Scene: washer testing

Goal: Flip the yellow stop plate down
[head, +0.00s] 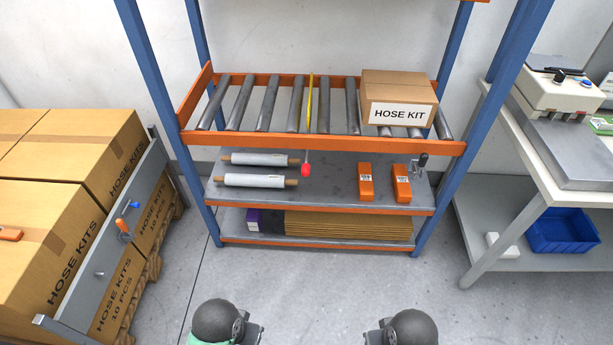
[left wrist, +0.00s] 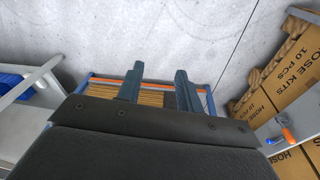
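The yellow stop plate (head: 310,100) shows as a thin upright yellow strip between two rollers of the conveyor shelf, left of the hose kit box. A red knob (head: 306,170) hangs at the front, below the orange rail and in line with the plate. My left gripper (left wrist: 157,82) shows only in the left wrist view. Its two fingers are apart with nothing between them, away from the plate. The plate cannot be made out in that view. My right gripper is not in view.
The hose kit box (head: 397,98) rests on the rollers at right. Lower shelves hold white rolls (head: 255,180), orange devices (head: 366,182) and flat cardboard (head: 350,226). Blue posts (head: 149,68) frame the rack. Cartons (head: 75,150) stand left, a bench (head: 570,160) right. Floor in front is clear.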

